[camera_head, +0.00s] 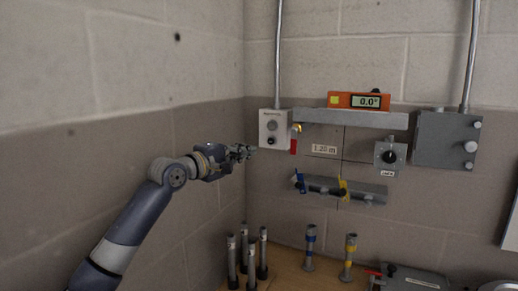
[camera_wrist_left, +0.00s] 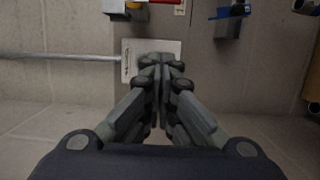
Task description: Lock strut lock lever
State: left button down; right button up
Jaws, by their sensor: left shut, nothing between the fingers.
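A red lever (camera_head: 294,146) hangs down at the left end of the upper grey strut (camera_head: 350,118); no label confirms it as the lock lever. Part of the red piece shows at the top edge of the left wrist view (camera_wrist_left: 161,2). My left gripper (camera_head: 251,151) is shut and empty, left of the red lever and apart from it in the picture. In the left wrist view its closed fingers (camera_wrist_left: 164,62) overlap the white switch box (camera_wrist_left: 132,58). That box also shows in the head view (camera_head: 272,125). My right gripper is not in view.
An orange digital level (camera_head: 358,101) reading 0.0° rests on the strut. A lower rail (camera_head: 350,192) carries a blue lever (camera_head: 299,183) and a yellow one (camera_head: 343,187). A grey box (camera_head: 445,140) is at right. Several dark posts (camera_head: 244,250) stand on the wooden surface below.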

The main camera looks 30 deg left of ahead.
aim_at(294, 141)
pick_arm(q)
jog(key=w+d+p, duration=0.4)
jog(key=w+d, duration=0.2)
jog(key=w, duration=0.2)
jog(key=shift+w, duration=0.35)
jog(key=shift+d, duration=0.1)
